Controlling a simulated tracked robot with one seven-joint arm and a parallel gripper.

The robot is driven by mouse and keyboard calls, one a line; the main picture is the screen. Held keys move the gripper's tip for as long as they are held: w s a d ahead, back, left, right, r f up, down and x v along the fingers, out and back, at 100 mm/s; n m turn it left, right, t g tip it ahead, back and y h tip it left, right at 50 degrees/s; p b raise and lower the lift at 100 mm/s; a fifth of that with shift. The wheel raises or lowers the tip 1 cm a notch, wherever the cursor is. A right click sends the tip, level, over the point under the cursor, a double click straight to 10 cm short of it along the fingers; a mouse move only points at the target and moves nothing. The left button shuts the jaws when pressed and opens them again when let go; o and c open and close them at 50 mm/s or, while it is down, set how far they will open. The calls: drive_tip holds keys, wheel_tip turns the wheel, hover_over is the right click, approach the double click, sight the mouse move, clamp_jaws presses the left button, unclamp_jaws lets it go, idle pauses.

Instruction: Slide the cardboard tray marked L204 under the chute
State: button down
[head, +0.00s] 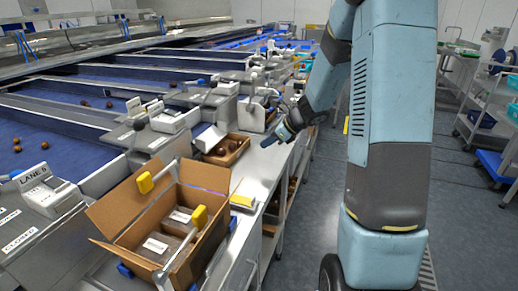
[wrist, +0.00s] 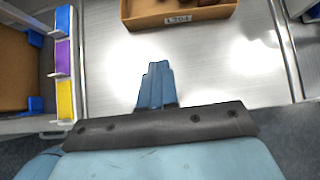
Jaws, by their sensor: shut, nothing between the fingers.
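The cardboard tray (head: 239,153) sits on the steel bench in the head view, holding brown dates. In the wrist view the tray (wrist: 150,22) is cut off at the top edge, and a white label on its near wall seems to read L204. A pale grey chute (head: 209,138) comes down from the sorting line beside the tray's left part in the head view. My gripper (wrist: 157,68) is shut and empty over bare bench, a short gap from the tray's near wall. It also shows in the head view (head: 281,135), right of the tray.
An open cardboard box (head: 128,205) with packed cartons stands nearer on the bench. Blue, purple and yellow blocks (wrist: 64,58) lie left in the wrist view. Bare steel (wrist: 225,60) lies around my gripper. A floor aisle and a shelf cart (head: 490,110) are on the right.

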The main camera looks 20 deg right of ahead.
drive_tip(key=shift+s+d+r, duration=0.25)
drive_tip(key=shift+d+r, duration=0.05)
drive_tip(key=shift+r, duration=0.1)
drive_tip(key=c, duration=1.6)
unclamp_jaws()
drive_tip(key=shift+s+a+r, duration=0.1)
drive_tip(key=shift+s+r, duration=0.05)
drive_tip(key=shift+r, duration=0.05)
drive_tip(key=o, duration=0.3)
drive_tip(key=s+a+r+n, duration=0.1)
drive_tip(key=s+r+n, duration=0.1)
drive_tip(key=s+a+r+n, duration=0.1)
drive_tip(key=s+r+n, duration=0.1)
drive_tip(key=s+a+r+n, duration=0.1)
drive_tip(key=r+n, duration=0.1)
drive_tip(key=shift+s+r+g+h, duration=0.15)
drive_tip(key=shift+s+g+h, duration=0.15)
drive_tip(key=shift+s+g, duration=0.1)
drive_tip(key=shift+o, duration=0.2)
drive_tip(key=s+d+r+n+h, duration=0.1)
drive_tip(key=s+r+n+h, duration=0.2)
drive_tip(key=s+r+n, duration=0.3)
drive_tip(key=s+d+r+n+t+h, duration=0.1)
drive_tip(key=s+r+n+h, duration=0.2)
drive_tip(key=s+n, duration=1)
drive_tip(key=shift+s+d+r+h, duration=0.3)
drive_tip(key=shift+s+r, duration=1.4)
drive_tip(key=shift+s, duration=2.05)
